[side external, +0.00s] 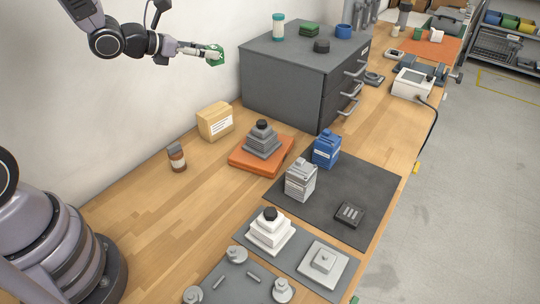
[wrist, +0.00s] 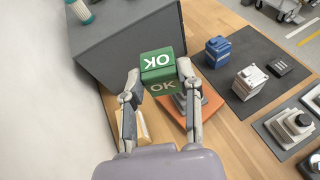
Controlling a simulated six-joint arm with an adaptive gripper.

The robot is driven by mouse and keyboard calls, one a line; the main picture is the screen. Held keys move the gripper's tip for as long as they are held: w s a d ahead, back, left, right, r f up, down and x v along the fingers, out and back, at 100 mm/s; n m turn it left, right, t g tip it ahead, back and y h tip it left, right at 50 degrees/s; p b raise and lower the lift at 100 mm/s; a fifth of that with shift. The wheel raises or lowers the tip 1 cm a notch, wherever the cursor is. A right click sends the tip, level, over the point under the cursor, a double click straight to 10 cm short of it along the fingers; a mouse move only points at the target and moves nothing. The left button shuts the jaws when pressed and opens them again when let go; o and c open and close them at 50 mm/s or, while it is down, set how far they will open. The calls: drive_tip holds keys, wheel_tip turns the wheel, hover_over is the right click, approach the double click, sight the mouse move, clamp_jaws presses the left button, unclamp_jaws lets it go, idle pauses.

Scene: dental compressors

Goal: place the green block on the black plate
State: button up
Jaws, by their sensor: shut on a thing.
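My gripper (side external: 213,54) is shut on the green block (side external: 219,58), high above the bench near the wall. In the wrist view the green block (wrist: 158,60) sits between the two fingers and bears white "OK" lettering on two faces. The flat thing best matching a black plate is the large dark mat (side external: 376,180) on the bench, well below and to the right of my gripper. It also shows in the wrist view (wrist: 262,55). A blue block-like unit (side external: 326,150), a light grey one (side external: 300,180) and a small black device (side external: 349,214) stand on it.
A dark grey drawer cabinet (side external: 285,85) stands right of my gripper, with several items on top. The mat's right side is bare.

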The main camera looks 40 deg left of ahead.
drive_tip(key=shift+a+r+n+y, duration=0.2)
drive_tip(key=shift+r+n+y, duration=0.1)
drive_tip(key=shift+r, duration=0.25)
drive_tip(key=shift+d, duration=0.2)
drive_tip(key=s+d+f+m+g+h, duration=0.2)
drive_tip(key=d+m+g+h, duration=0.15)
drive_tip(key=d+m, duration=0.2)
drive_tip(key=s+d+f+m+g+h, duration=0.2)
drive_tip(key=d+f+m+g+h, duration=0.1)
drive_tip(key=d+m+g, duration=0.25)
drive_tip(key=s+d+f+m+g+h, duration=0.2)
drive_tip(key=s+d+m+g+h, duration=0.15)
drive_tip(key=d, duration=0.35)
drive_tip(key=s+f+m+g+y, duration=0.4)
drive_tip(key=f+m+g+y, duration=0.1)
drive_tip(key=m+g+y, duration=0.3)
drive_tip(key=s+f+m+g+y, duration=0.45)
drive_tip(key=m+g+y, duration=0.2)
drive_tip(key=m, duration=0.45)
drive_tip(key=m+t+y, duration=0.5)
drive_tip(key=m+t, duration=2.2)
drive_tip(key=m, duration=0.4)
hover_over(330, 199)
drive_tip(key=shift+n, duration=0.25)
wheel_tip(330, 199, down, 10)
drive_tip(key=shift+f, duration=2.25)
